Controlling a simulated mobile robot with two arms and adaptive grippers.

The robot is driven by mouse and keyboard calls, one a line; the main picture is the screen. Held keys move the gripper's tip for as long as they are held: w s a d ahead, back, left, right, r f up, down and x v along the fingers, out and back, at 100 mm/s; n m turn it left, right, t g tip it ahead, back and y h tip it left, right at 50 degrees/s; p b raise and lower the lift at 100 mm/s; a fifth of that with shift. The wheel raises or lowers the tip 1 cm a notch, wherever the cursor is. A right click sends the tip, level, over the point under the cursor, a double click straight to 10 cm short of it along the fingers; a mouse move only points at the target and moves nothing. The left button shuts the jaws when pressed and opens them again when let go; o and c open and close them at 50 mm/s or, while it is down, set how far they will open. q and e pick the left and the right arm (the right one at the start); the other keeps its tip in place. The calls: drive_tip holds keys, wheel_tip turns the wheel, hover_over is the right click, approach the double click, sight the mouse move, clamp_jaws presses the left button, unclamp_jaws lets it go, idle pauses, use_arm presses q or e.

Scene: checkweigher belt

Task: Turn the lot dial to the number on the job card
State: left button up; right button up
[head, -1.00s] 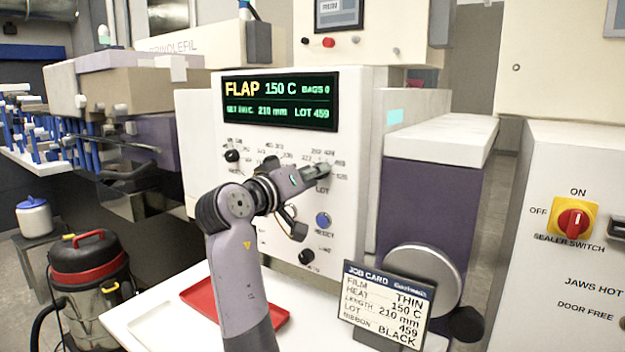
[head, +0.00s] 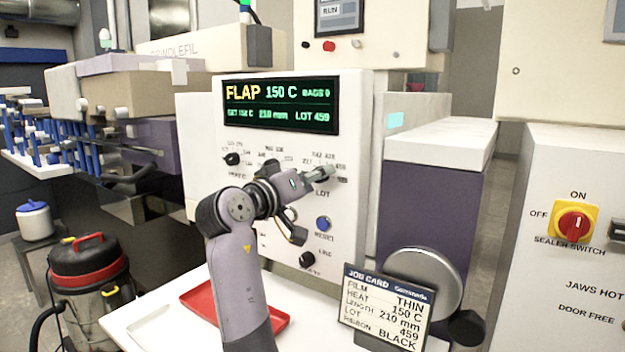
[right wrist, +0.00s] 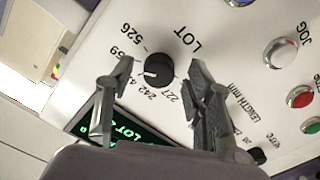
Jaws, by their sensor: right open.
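The black lot dial (right wrist: 160,70) is on the white panel in the right wrist view, with printed numbers around it. Its white mark points left, toward the 459 side. My right gripper (right wrist: 161,66) is open, one finger on each side of the dial, with gaps visible. In the head view my right gripper (head: 322,175) is at the panel and mostly hides the dial. The job card (head: 385,308) reads LOT 459. The green display (head: 281,105) reads LOT 459. My left gripper is not in view.
A blue reset button (head: 323,224) and a black knob (head: 307,259) sit below the dial. A red tray (head: 203,300) lies on the white table, partly behind my arm. A sealer switch (head: 573,221) is on the cabinet at right.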

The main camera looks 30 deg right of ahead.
sight(323, 125)
drive_tip(key=shift+r, duration=0.1)
wheel_tip(323, 125, up, 10)
drive_tip(key=shift+f, duration=0.1)
idle(0.5)
